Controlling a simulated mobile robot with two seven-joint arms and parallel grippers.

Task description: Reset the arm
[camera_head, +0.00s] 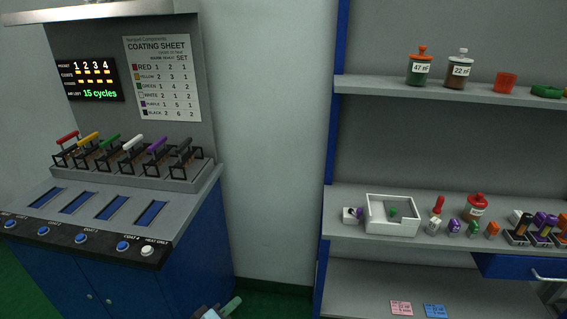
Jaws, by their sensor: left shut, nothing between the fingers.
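My left gripper (228,307) shows only in part at the bottom edge of the head view, low in front of the gap between the blue machine and the shelf unit. It is shut with nothing in it and touches nothing that I can see. Most of its arm is below the frame. My right gripper is out of view.
The coating machine (190,240) at left carries several coloured levers and a row of buttons. The shelf unit (440,90) at right holds jars, a white tray (391,229) and small coloured items. A blue drawer (510,266) hangs under its middle shelf.

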